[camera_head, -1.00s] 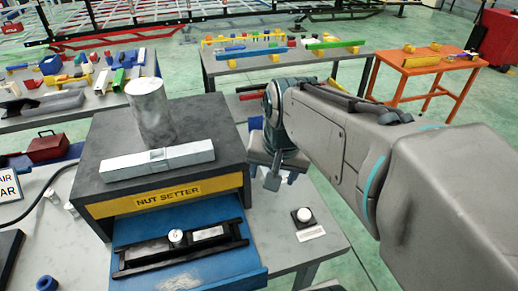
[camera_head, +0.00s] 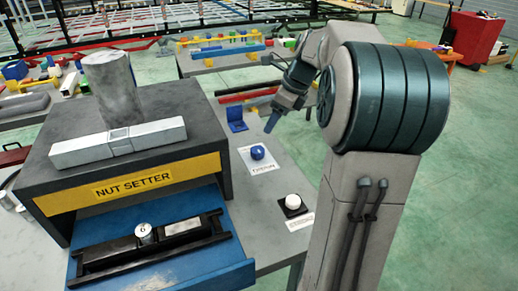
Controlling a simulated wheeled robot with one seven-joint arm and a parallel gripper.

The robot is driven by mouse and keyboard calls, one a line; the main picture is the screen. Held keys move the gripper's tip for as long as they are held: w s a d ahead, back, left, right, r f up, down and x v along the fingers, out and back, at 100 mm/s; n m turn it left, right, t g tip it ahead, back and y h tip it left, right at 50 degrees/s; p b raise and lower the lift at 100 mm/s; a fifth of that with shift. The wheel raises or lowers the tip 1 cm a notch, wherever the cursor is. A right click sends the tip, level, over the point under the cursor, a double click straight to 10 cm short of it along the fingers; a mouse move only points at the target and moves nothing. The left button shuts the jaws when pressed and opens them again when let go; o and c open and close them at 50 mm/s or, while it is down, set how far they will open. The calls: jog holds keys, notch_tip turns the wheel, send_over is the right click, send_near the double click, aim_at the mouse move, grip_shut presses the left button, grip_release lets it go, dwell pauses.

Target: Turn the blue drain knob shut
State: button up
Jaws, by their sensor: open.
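The blue drain knob (camera_head: 257,152) sits on a white labelled plate on the grey table, right of the nut setter; the label is too small to read. My gripper (camera_head: 271,120) is above and slightly right of the knob in the picture, apart from it, with fingers pointing down. It is open and empty. It is seen small and from the side, so the gap between the fingers hardly shows. Nothing hides the knob.
The nut setter (camera_head: 222,142) with its blue drawer (camera_head: 235,275) stands left of the knob. A white button (camera_head: 293,201) on a black base is nearer the front. A blue bracket (camera_head: 236,125) and red bars (camera_head: 250,91) lie behind the knob.

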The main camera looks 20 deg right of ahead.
aim_at(258, 149)
jog(key=b+x, duration=0.1)
jog(key=x, duration=1.1)
jog(key=shift+f, duration=0.2)
jog(key=c, duration=1)
